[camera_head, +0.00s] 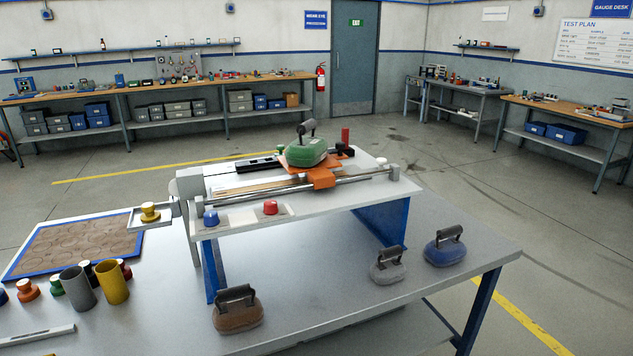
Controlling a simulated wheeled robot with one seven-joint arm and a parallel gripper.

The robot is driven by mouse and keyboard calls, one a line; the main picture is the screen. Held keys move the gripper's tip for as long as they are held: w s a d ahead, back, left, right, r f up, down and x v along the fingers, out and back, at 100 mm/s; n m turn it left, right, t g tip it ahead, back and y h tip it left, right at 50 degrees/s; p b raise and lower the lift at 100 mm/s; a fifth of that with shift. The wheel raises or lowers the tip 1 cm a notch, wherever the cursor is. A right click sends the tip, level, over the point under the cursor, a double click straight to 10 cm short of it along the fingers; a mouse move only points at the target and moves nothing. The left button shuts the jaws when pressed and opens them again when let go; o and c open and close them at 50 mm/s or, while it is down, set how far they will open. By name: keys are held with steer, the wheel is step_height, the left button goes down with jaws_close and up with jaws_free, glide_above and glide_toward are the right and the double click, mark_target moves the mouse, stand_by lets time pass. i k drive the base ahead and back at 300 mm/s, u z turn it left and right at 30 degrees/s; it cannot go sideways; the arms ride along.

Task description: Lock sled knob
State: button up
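An orange sled (321,179) sits on the metal rail (355,179) of a white raised test bench (335,201). A green weight with a dark handle (306,153) rests on top of the sled. Small dark knob-like parts (348,151) show just right of the green weight; I cannot tell which one is the sled knob or whether it is locked. A blue knob (211,218) and a red knob (270,208) stand on the front edge of the bench. My gripper is not in view.
Brown (238,312), grey (388,267) and blue (444,249) handled weights stand on the grey table (330,300). Grey (78,288) and yellow (112,284) cups and several coloured knobs stand at left, near a brown patterned panel (75,247). The table's front middle is clear.

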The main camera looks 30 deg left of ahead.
mark_target(270, 206)
steer(key=u, duration=0.65)
steer(key=i, duration=1)
steer(key=u, duration=0.95)
